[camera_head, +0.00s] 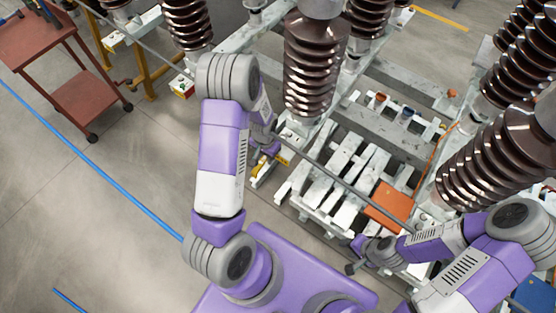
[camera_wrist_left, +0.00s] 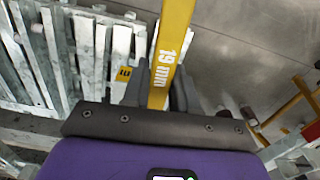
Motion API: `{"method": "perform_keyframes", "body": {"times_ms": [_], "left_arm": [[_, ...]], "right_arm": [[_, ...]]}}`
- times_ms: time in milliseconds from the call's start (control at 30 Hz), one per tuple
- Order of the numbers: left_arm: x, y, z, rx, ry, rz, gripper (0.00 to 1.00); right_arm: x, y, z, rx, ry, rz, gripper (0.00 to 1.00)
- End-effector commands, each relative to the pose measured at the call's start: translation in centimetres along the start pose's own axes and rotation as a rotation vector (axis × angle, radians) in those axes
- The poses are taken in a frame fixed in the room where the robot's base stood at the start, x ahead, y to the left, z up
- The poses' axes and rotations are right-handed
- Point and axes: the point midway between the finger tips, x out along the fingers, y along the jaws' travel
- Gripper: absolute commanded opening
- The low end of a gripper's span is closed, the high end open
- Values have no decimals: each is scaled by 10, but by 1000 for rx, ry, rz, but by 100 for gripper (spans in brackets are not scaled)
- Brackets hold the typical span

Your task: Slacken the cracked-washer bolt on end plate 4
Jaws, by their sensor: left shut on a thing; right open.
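My left gripper (camera_head: 264,150) is shut on a yellow wrench marked 19 mm (camera_wrist_left: 168,62). In the left wrist view the wrench runs up between the dark fingers (camera_wrist_left: 158,92) and out of the top edge, so its far end is out of view. In the head view my left arm partly hides this gripper. A small yellow plate with dark marks (camera_wrist_left: 124,73) shows just left of the wrench; its marks are too small to read surely. I cannot make out the cracked-washer bolt. My right gripper (camera_head: 356,256) is open and empty near the front of the frame.
Brown ribbed insulators (camera_head: 310,65) rise from the pale metal frame (camera_head: 330,170) and crowd the space. An orange plate (camera_head: 388,206) lies on the frame's front. A red-brown cart (camera_head: 85,92) stands at far left. The floor between cart and frame is mostly clear.

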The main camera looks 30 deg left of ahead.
Motion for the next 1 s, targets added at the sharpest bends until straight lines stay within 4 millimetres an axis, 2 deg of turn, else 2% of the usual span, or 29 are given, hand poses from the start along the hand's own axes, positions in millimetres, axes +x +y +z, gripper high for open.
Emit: {"method": "perform_keyframes", "body": {"times_ms": [167,400,500,967,1000], "left_arm": [[-2,-7,-1,78,2,0,0],[-33,-7,-1,76,3,-2,0],[-40,-7,-1,73,2,-1,0],[3,-7,0,73,1,-1,0],[1,-7,-1,73,2,-1,0]], "right_arm": [[1,0,0,0,0,0,43],[-20,-8,1,0,0,0,43],[-24,-9,1,0,0,0,43],[7,3,0,0,0,0,43],[5,2,0,0,-1,0,43]]}}
